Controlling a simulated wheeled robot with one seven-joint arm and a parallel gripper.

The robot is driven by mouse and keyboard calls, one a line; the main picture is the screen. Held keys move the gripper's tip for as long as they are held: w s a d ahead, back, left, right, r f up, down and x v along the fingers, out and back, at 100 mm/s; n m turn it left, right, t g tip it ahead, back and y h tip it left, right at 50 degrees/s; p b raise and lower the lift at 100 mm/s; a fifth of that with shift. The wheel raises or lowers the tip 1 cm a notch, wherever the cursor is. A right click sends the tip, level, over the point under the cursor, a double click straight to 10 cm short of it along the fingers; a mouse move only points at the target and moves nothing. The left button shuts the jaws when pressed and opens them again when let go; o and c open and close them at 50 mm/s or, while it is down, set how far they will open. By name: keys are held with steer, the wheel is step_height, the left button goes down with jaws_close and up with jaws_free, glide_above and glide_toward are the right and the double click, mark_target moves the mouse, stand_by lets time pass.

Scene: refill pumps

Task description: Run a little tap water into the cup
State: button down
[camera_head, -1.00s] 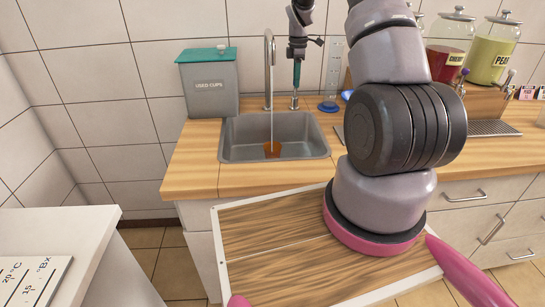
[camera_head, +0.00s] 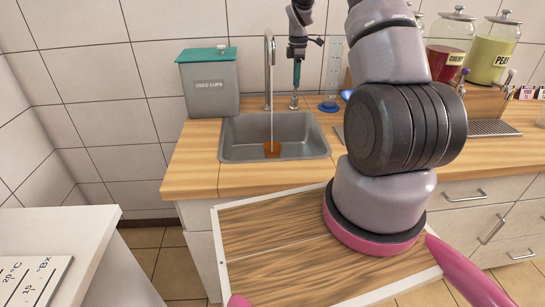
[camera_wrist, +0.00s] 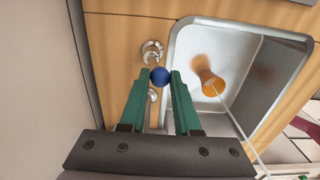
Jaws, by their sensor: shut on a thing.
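The orange cup (camera_head: 272,149) stands in the sink (camera_head: 235,150) under the spout of the tap (camera_head: 269,62). A thin stream of water (camera_head: 272,124) runs from the spout down to the cup; in the wrist view the stream (camera_wrist: 238,127) meets the cup (camera_wrist: 211,84) at its mouth. The water level inside cannot be made out. My gripper (camera_wrist: 160,78), with green fingers, is shut on the blue knob (camera_wrist: 160,75) of the tap handle, beside the sink. In the head view my gripper (camera_head: 295,90) is small and hides the knob.
A grey used-cups bin (camera_head: 209,90) with a teal lid stands left of the sink. A blue round item (camera_head: 328,107) lies right of the tap. Jars (camera_head: 449,45) and a drip tray (camera_head: 490,128) are further right. The wooden counter front (camera_head: 250,180) is clear.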

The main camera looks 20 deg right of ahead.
steer(key=shift+w, duration=0.1)
stand_by(0.3)
steer(key=shift+w+d+r, duration=0.1)
steer(key=shift+w+d, duration=0.05)
steer(key=shift+w, duration=0.7)
steer(key=shift+w+d, duration=0.15)
steer(key=shift+w, duration=0.5)
steer(key=c, duration=0.5)
jaws_free()
steer(key=o, duration=0.3)
steer(key=shift+w, duration=0.2)
steer(key=shift+o, duration=1)
steer(key=shift+s, duration=0.15)
